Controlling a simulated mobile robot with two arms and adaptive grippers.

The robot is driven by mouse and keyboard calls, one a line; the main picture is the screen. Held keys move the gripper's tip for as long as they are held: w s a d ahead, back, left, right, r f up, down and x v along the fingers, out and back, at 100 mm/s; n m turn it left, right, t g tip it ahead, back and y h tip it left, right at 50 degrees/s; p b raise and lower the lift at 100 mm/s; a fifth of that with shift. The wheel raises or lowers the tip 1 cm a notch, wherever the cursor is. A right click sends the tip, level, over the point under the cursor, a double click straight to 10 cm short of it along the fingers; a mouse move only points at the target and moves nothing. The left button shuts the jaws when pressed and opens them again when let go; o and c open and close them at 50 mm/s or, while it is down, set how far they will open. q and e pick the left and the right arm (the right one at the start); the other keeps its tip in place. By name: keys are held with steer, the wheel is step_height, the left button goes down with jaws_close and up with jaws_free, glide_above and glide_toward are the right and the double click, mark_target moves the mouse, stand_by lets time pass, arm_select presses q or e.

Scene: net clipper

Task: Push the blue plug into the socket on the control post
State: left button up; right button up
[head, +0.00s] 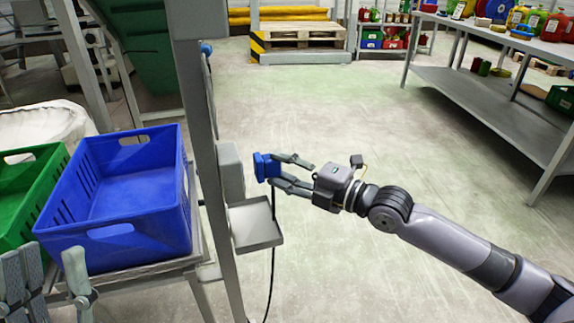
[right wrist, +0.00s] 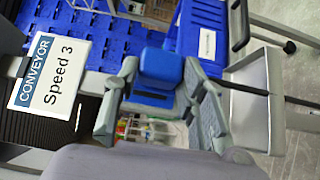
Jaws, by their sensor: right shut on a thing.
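The blue plug (head: 262,167) is between the fingertips of my right gripper (head: 287,174), which is shut on it. In the right wrist view the plug (right wrist: 160,70) sits between both fingers (right wrist: 160,108). A dark cable (head: 272,262) hangs down below the plug. The control post (head: 197,110) stands left of the plug and carries a grey box (head: 230,172). The plug is close to the box's right side, with a small gap in the head view. The socket face cannot be made out. My left gripper (head: 52,282) is open and empty at the lower left.
A small grey tray (head: 257,238) juts from the post below the plug. A blue crate (head: 125,238) and a green crate (head: 22,200) stand to the left. A "CONVEYOR Speed 3" sign (right wrist: 50,73) shows in the right wrist view. The floor behind my right gripper is clear.

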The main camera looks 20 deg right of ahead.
steer(key=shift+a+r+p, duration=0.1)
steer(key=shift+a+p, duration=0.6)
arm_select(q)
steer(key=w+f+g+y, duration=0.1)
steer(key=w+f+g, duration=0.3)
steer(key=w, duration=0.2)
steer(key=shift+d+f+y, duration=0.3)
steer(key=shift+d+f, duration=0.1)
steer(key=shift+d, duration=0.05)
arm_select(e)
steer(key=shift+a, duration=0.15)
arm_select(q)
steer(key=shift+w+f+g+p, duration=0.3)
steer(key=shift+w+f+g, duration=0.15)
steer(key=shift+g, duration=0.15)
stand_by(1.0)
steer(key=shift+f, duration=0.2)
steer(key=shift+w+f, duration=0.1)
stand_by(0.4)
steer(key=shift+w+f+g+y, duration=0.3)
steer(key=shift+f+g, duration=0.15)
steer(key=shift+g, duration=0.15)
arm_select(e)
steer(key=shift+a, duration=0.2)
arm_select(q)
steer(key=shift+w+f, duration=0.1)
steer(key=shift+f, duration=0.2)
arm_select(e)
steer(key=shift+a, duration=0.1)
